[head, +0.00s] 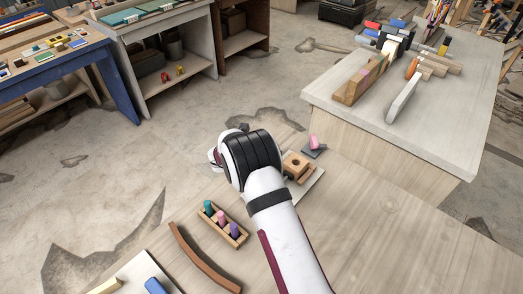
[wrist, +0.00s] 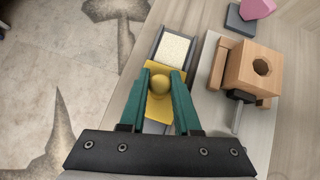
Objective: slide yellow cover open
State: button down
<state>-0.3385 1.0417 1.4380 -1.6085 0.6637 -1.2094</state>
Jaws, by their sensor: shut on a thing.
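The yellow cover (wrist: 152,66) lies on a narrow grey box (wrist: 190,44) in the wrist view. A round yellow knob stands on the cover. My gripper (wrist: 160,80) has two green fingers, one on each side of the knob, and is shut on it. The far part of the box is uncovered and shows a pale, speckled surface inside. The near part of the cover and box is partly hidden by my fingers and the black gripper body. In the head view my own arm hides the cover and box.
Right of the box, a wooden block with a round hole (wrist: 250,66) stands close by, with a metal rod beside it. A pink piece (head: 314,141) sits on a grey base behind. A wooden tray of colored pegs (head: 226,224) and a curved brown strip (head: 201,259) lie on the bench.

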jog(key=c, duration=0.6)
grip_release()
jog(key=v, duration=1.6)
jog(key=shift+f, duration=0.1)
